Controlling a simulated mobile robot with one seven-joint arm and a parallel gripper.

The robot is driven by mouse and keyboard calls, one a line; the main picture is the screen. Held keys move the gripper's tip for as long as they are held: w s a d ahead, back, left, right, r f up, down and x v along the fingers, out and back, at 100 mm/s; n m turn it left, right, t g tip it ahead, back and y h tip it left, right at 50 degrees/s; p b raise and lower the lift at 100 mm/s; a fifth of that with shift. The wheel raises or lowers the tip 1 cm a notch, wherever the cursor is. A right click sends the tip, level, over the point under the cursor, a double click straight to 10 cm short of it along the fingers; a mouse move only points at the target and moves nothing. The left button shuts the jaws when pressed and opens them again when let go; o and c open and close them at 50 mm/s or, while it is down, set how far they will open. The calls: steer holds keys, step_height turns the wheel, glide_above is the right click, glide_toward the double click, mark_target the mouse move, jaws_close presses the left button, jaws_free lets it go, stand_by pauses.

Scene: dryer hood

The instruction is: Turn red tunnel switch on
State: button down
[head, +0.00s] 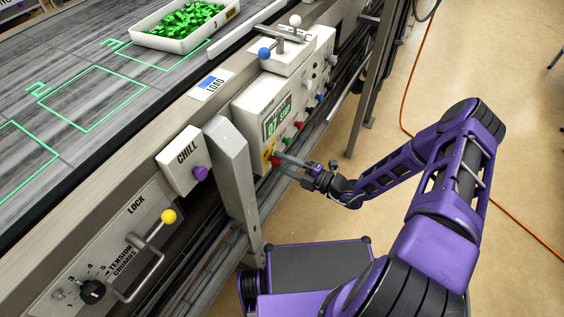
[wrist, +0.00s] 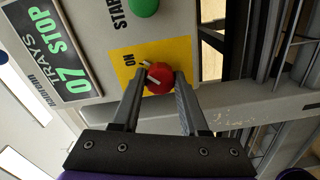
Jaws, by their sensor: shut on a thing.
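The red tunnel switch (wrist: 159,80) is a round red knob with a pale pointer mark, on a yellow plate (wrist: 183,52) marked "ON" in the wrist view. My gripper (wrist: 160,84) has one finger on each side of the knob and is shut on it. In the wrist view, the pale mark slants and does not line up squarely with the "ON" lettering. In the head view, my gripper (head: 279,162) reaches the lower left corner of the control box (head: 243,112), where the red knob (head: 275,159) is partly hidden by the fingers.
A display (head: 277,118) reads "07 STOP", beside a green button (wrist: 144,6). Several coloured knobs line the box to the right. A grey post (head: 230,160) and the CHILL box (head: 182,160) stand left of my gripper. Open floor (head: 380,130) lies right.

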steer(key=shift+c, duration=2.2)
jaws_free()
steer(key=v, duration=1.7)
steer(key=shift+s+d, duration=0.2)
